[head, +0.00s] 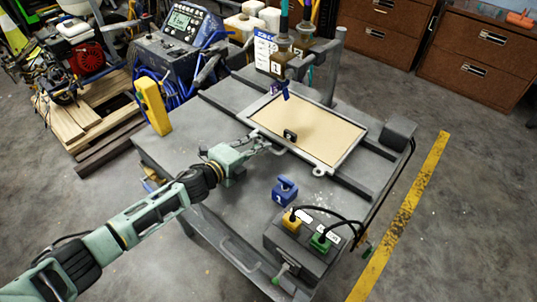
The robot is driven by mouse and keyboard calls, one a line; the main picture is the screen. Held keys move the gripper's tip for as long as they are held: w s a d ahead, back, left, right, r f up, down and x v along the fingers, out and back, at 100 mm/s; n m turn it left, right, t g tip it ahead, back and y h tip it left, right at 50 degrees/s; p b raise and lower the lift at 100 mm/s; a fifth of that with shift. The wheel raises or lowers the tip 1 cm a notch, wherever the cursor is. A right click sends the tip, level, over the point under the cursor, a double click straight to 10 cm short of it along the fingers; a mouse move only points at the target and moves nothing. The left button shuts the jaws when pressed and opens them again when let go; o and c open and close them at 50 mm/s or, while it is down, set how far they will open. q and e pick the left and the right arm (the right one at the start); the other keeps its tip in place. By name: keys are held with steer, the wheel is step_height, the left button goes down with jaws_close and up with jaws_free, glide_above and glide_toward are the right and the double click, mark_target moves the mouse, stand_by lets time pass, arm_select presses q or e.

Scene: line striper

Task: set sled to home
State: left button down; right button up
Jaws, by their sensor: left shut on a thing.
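The sled appears to be the grey frame (345,164) around a tan panel (312,130), lying on the grey worktable. It sits between dark rails toward the table's back right. My left gripper (268,146) is at the frame's near left edge, shut on what looks like a small handle there; the fingers hide most of the grip. A small black block (290,135) is on the panel. No home mark can be made out. My right gripper is not in view.
A blue block (285,191) stands on the table near a dark control box (300,240) with yellow and green plugs. A yellow case (153,105) is at the left edge. The table's left front is clear.

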arm_select(q)
steer(key=shift+s+d+f, duration=0.1)
steer(key=shift+s+d, duration=0.2)
steer(key=c, duration=1.8)
jaws_free()
steer(key=shift+w, duration=0.1)
steer(key=shift+c, duration=0.2)
steer(key=shift+a, duration=0.1)
steer(key=v, duration=1.2)
